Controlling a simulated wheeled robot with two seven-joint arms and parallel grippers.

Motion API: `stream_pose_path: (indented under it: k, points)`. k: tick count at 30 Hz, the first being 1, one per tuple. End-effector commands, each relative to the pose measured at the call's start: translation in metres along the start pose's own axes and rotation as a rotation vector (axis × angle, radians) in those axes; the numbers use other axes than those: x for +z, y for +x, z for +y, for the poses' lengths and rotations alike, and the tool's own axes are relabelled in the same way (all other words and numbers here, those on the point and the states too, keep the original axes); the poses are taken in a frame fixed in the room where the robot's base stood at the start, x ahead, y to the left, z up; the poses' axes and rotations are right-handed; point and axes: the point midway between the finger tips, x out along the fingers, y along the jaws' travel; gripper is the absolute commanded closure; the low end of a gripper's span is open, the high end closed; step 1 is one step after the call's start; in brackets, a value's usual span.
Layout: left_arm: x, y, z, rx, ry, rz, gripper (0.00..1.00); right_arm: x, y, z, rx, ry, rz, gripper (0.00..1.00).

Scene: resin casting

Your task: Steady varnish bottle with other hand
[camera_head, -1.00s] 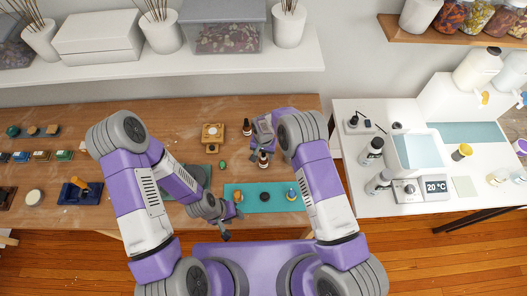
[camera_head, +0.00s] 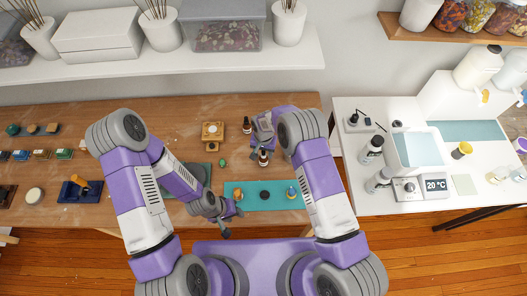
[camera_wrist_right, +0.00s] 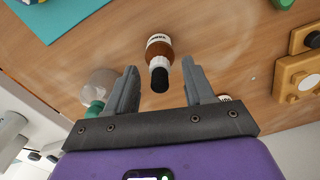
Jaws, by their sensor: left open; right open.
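The varnish bottle (camera_head: 263,158) seems to be the brown one with a white label and black cap at the mat's far edge. In the right wrist view the bottle (camera_wrist_right: 160,48) stands with its cap between my right gripper's fingers, with gaps on both sides. My right gripper (camera_wrist_right: 160,82) is open around the cap and not closed on it. In the head view the right gripper (camera_head: 264,146) partly hides the bottle. My left gripper (camera_head: 231,220) is open and empty at the table's front edge, left of the teal mat, apart from the bottle.
A second dark bottle (camera_head: 247,125) stands behind. A clear bottle with a green cap (camera_wrist_right: 98,88) is beside the right gripper. The teal mat (camera_head: 277,203) holds small items. A wooden block (camera_head: 212,132) and green piece (camera_head: 222,163) lie left. A white table (camera_head: 350,150) is at right.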

Motion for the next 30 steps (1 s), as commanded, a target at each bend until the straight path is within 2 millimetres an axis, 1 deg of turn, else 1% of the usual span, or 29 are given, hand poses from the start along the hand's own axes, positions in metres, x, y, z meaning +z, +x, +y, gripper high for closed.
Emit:
stream_pose_path:
  k: [2, 5, 12, 16, 21, 30]
  points:
    - [0.0, 0.001, 0.0, 0.0, 0.0, 0.0, 0.57, -0.001, -0.003, 0.0, -0.001, 0.0, 0.001, 0.47]
    - [0.0, 0.002, -0.001, 0.0, 0.0, 0.0, 0.57, -0.001, -0.015, -0.001, -0.002, 0.0, 0.003, 0.47]
    - [0.0, 0.008, -0.003, 0.0, 0.0, 0.0, 0.57, -0.001, -0.055, 0.0, -0.001, 0.0, 0.003, 0.47]
    - [0.0, 0.01, -0.004, 0.0, 0.0, 0.0, 0.57, 0.0, -0.07, 0.0, 0.0, -0.001, 0.002, 0.47]
    - [0.0, 0.01, -0.004, 0.0, 0.0, 0.0, 0.57, 0.0, -0.076, 0.0, 0.0, 0.0, 0.0, 0.47]
    - [0.0, 0.01, -0.004, 0.0, 0.0, 0.0, 0.57, 0.0, -0.076, 0.0, 0.0, 0.0, 0.0, 0.47]
